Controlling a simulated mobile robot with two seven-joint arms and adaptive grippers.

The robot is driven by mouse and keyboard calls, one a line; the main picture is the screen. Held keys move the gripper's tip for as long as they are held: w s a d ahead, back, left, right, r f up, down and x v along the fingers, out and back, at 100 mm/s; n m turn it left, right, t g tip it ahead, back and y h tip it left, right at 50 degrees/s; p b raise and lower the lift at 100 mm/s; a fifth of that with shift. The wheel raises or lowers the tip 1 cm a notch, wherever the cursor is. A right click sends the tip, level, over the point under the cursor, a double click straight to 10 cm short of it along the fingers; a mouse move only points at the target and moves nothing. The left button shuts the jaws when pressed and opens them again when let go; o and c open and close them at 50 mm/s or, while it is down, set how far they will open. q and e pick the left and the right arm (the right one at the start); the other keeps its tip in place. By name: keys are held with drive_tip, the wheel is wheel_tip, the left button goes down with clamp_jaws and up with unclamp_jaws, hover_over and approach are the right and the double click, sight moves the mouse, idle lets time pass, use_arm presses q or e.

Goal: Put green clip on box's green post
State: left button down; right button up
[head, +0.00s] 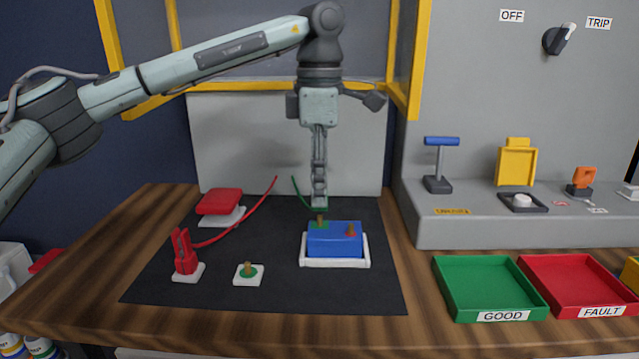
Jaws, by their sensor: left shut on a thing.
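The blue box (335,243) sits in a white tray on the dark mat. Its green post (320,223) stands at the top left, and its red post (350,231) at the top right. My left gripper (319,203) points straight down over the green post, shut on the green clip (317,209). Only a little green of the clip shows at the fingertips, with a green lead (300,192) rising to the left. The clip is just above the post in the picture; I cannot tell whether they touch. My right gripper is out of view.
A red clip (184,258) with a red lead stands on a white base at left. A white pad with a green-ringed post (248,272) lies nearby. A red-topped block (220,203) stands behind. Green (450,290) and red (545,285) trays are at right.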

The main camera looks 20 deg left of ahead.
use_arm(q)
drive_tip(key=shift+f, duration=0.3)
idle(0.9)
drive_tip(key=shift+f, duration=0.6)
drive_tip(key=shift+f, duration=0.25)
drive_tip(key=shift+f, duration=0.25)
drive_tip(key=c, duration=1.3)
unclamp_jaws()
